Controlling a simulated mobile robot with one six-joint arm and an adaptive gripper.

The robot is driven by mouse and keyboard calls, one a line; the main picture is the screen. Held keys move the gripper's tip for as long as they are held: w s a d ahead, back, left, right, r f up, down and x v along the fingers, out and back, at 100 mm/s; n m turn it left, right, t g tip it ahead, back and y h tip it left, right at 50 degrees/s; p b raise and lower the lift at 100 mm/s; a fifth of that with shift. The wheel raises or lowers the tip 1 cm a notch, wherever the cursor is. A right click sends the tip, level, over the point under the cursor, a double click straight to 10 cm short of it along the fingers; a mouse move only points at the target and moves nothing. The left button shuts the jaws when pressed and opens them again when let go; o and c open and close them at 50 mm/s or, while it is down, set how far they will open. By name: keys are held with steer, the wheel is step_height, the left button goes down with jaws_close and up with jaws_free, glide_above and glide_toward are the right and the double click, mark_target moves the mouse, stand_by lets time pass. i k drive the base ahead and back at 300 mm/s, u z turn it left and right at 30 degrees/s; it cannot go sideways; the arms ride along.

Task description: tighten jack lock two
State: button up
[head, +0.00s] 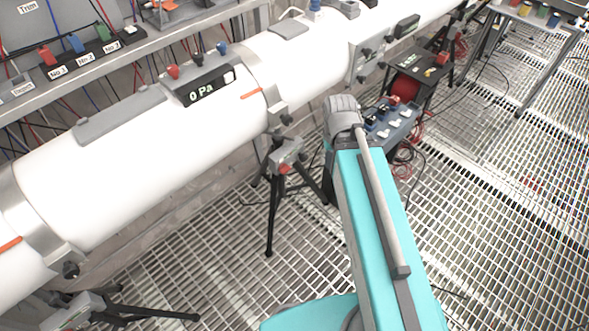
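A jack on a black tripod (271,215) stands under the white pipe near the middle of the head view. A small grey and red part (287,156) at its top may be its lock; no number is readable on it. Another jack (75,309) stands at the bottom left, partly cut off by the frame. I cannot tell which is jack two. My turquoise arm reaches up from the bottom to a grey joint right of the middle jack. My gripper does not show, so its state is hidden.
The large white pipe (130,185) runs diagonally, with a gauge (208,86) reading 0 Pa. A shelf at upper left holds switches labelled No.1 to No.3 (85,62). A blue-grey box with switches (390,125) sits beyond my arm. Open grating floor (490,200) lies right.

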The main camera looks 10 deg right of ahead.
mark_target(283, 168)
steer(key=z, duration=0.35)
steer(key=k, duration=1.3)
steer(key=u, duration=0.5)
steer(key=i, duration=1)
steer(key=z, duration=0.05)
